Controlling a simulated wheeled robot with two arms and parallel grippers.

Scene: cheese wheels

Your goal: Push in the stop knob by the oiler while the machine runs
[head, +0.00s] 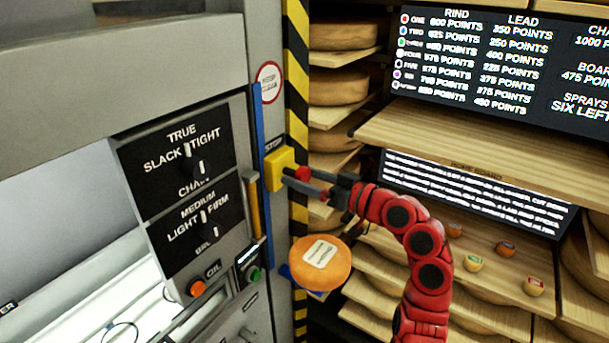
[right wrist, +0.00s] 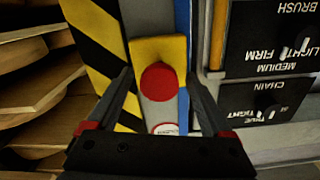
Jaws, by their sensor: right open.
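In the right wrist view, which is upside down, the red knob (right wrist: 158,82) stands out from the yellow plate (right wrist: 150,48). My right gripper (head: 299,179) is open and empty, pointing at the box from the right. Its fingers (right wrist: 161,72) lie on either side of the knob in the wrist view; I cannot tell whether they touch anything. The OIL label has an orange button (head: 197,288) below it. My left gripper is not in view.
An orange cheese wheel (head: 320,258) with a white label sits just below my right gripper. A green button (head: 254,274), a blue strip (head: 262,150) and dial panels (head: 178,155) are on the machine. Shelves of cheese wheels (head: 338,92) stand behind, with scoreboards (head: 490,60) to the right.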

